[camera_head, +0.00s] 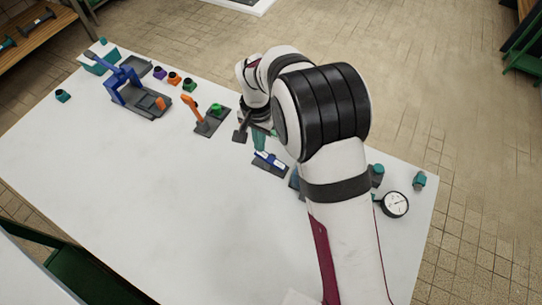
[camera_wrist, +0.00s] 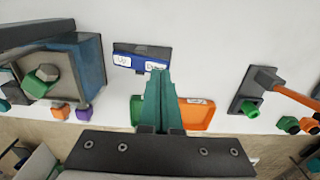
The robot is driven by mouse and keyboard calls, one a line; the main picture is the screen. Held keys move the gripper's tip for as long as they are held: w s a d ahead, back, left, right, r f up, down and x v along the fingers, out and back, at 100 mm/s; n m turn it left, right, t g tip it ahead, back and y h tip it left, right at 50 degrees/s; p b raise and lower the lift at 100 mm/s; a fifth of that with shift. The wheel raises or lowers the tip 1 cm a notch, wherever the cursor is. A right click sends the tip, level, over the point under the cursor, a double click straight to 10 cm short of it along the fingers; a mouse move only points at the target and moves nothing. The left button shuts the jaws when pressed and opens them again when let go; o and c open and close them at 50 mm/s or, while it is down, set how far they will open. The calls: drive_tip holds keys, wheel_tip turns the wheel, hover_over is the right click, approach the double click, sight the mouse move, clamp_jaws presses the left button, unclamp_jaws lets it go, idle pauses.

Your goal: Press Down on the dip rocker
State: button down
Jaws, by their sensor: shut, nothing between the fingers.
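The dip rocker (camera_head: 270,160) is a blue rocker on a dark base, lying on the white table beside my arm. In the wrist view the rocker (camera_wrist: 130,57) shows two white labels, "Up" on the left and "Down" on the right. My gripper (camera_wrist: 158,72) has teal fingers, shut and empty. Their tips overlap the lower part of the "Down" label in the wrist view; I cannot tell if they touch it. In the head view my gripper (camera_head: 260,149) is just behind the rocker, pointing down at it.
An orange-handled lever (camera_head: 190,108) stands to the left, and a blue lever device (camera_head: 132,90) further left. A dial gauge (camera_head: 396,204) lies to the right. The table's front is clear.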

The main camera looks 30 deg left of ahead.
idle(0.4)
drive_tip(key=shift+f, duration=1.75)
wheel_tip(320, 180, up, 9)
drive_tip(key=shift+f, duration=0.15)
